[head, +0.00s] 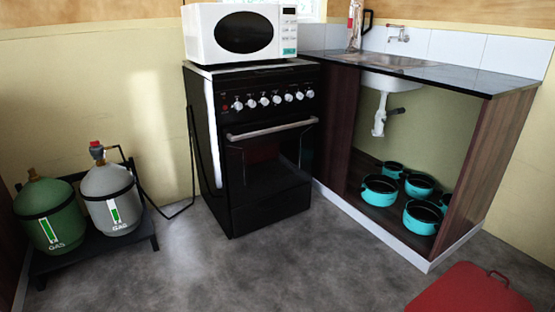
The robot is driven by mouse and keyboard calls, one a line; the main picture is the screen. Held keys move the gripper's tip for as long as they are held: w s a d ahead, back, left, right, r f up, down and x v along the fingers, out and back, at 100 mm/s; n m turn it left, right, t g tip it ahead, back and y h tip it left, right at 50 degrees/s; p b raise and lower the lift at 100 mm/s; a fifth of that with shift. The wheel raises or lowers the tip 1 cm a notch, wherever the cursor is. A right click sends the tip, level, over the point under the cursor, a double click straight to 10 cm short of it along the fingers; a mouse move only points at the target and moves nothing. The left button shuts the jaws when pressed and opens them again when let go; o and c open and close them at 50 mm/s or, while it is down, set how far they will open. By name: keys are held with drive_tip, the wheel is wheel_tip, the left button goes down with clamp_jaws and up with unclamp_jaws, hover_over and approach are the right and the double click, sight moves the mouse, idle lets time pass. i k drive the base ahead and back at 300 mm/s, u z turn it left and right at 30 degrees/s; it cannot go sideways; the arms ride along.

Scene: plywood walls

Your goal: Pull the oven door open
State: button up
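A black oven (230,206) stands against the back wall, left of the sink cabinet. Its dark, glassy door (270,172) looks shut, with a faint reddish reflection in it. A silver bar handle (271,129) runs across the top of the door. Above the handle is a row of several white knobs (276,99). My gripper is not in the head view, so its state and its distance from the handle are not shown.
A white microwave (243,34) sits on top of the oven. Two gas bottles, one green (50,218) and one grey (112,204), stand on a rack at left. Turquoise pots (380,190) sit in the open sink cabinet (488,166). A red object (470,289) lies front right. Floor before the oven is clear.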

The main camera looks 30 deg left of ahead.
sight(264, 158)
drive_tip(key=u, duration=0.3)
drive_tip(key=i, duration=0.4)
drive_tip(key=u, duration=0.75)
drive_tip(key=i, duration=1.25)
drive_tip(key=z, duration=0.2)
